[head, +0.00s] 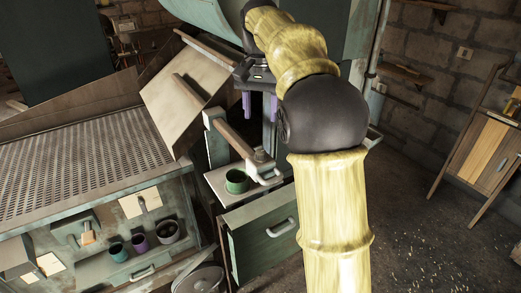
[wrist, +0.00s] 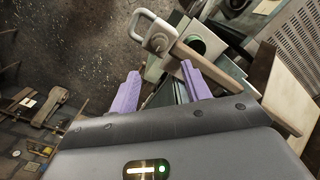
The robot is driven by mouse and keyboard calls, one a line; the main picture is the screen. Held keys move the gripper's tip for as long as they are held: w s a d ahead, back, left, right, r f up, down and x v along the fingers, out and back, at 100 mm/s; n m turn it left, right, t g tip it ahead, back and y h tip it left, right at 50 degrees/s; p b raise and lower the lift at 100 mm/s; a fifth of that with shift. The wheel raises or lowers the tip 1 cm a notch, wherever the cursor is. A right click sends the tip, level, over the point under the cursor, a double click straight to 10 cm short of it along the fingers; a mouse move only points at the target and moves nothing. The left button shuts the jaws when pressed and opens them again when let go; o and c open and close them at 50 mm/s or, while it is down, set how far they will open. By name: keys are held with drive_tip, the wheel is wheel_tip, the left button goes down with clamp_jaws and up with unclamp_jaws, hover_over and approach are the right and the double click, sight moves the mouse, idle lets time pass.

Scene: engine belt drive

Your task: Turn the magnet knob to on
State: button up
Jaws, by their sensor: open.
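My gripper (head: 259,105) has purple fingers that point down, apart and empty, in front of the machine's upright part in the head view. In the wrist view my gripper (wrist: 160,76) also shows open with nothing between its fingers. The front panel at the lower left of the head view carries small knob-like switches on pale plates: an upper one (head: 142,203), a middle orange-tinged one (head: 88,237) and a lower left one (head: 45,265). I cannot tell which is the magnet knob or read its setting. My gripper is up and to the right of them, touching none.
Cups sit on a panel ledge (head: 95,268). A wooden cabinet (head: 485,150) stands right; the floor between is open.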

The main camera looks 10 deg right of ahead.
sight(261, 151)
wheel_tip(261, 151, down, 12)
drive_tip(key=shift+d+r+p, duration=0.1)
drive_tip(key=shift+p, duration=0.5)
drive_tip(key=shift+s, duration=0.1)
drive_tip(key=c, duration=1)
